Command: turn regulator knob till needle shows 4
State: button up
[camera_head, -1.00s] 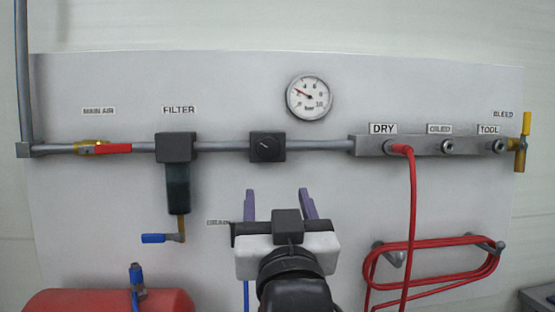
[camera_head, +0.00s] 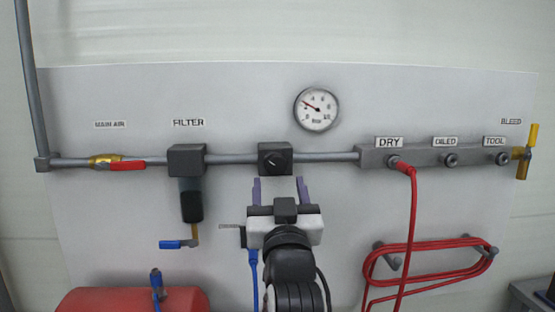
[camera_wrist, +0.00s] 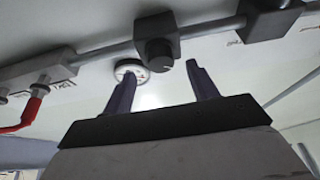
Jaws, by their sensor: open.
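The regulator is a dark square block on the grey pipe, with a round black knob (camera_head: 272,160) on its front. In the wrist view the knob (camera_wrist: 159,52) stands out from the block, beyond and between my fingertips. The pressure gauge (camera_head: 316,109) is round and white, above and right of the regulator. Its red needle points to the upper left, roughly between 2 and 4; the exact value is too small to read. The gauge (camera_wrist: 131,71) is partly seen in the wrist view. My gripper (camera_head: 279,188) is open and empty, just below the regulator, not touching the knob.
The filter (camera_head: 187,160) with a dark bowl is left of the regulator. A red-handled main air valve (camera_head: 125,165) is further left. The outlet manifold (camera_head: 425,157) is right, with a red hose (camera_head: 411,230) hanging from DRY.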

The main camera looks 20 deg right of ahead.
aim_at(275, 170)
jog(key=shift+p+x, duration=0.5)
jog(key=shift+x, duration=1.8)
jog(key=c, duration=1)
jog(key=shift+a+m, duration=0.1)
jog(key=shift+m, duration=0.4)
jog(key=m+g+h, duration=0.1)
jog(key=m+h, duration=0.1)
jog(key=m, duration=0.2)
jog(key=shift+a+h+p, duration=0.15)
jog(key=shift+h+p, duration=0.15)
jog(key=shift+p, duration=0.1)
jog(key=shift+a+m+g+h, duration=0.1)
jog(key=shift+m+g+h, duration=0.4)
jog(key=shift+m, duration=0.85)
jog(key=shift+m+g+h, duration=0.4)
jog(key=shift+m+h, duration=0.1)
jog(key=shift+m, duration=0.85)
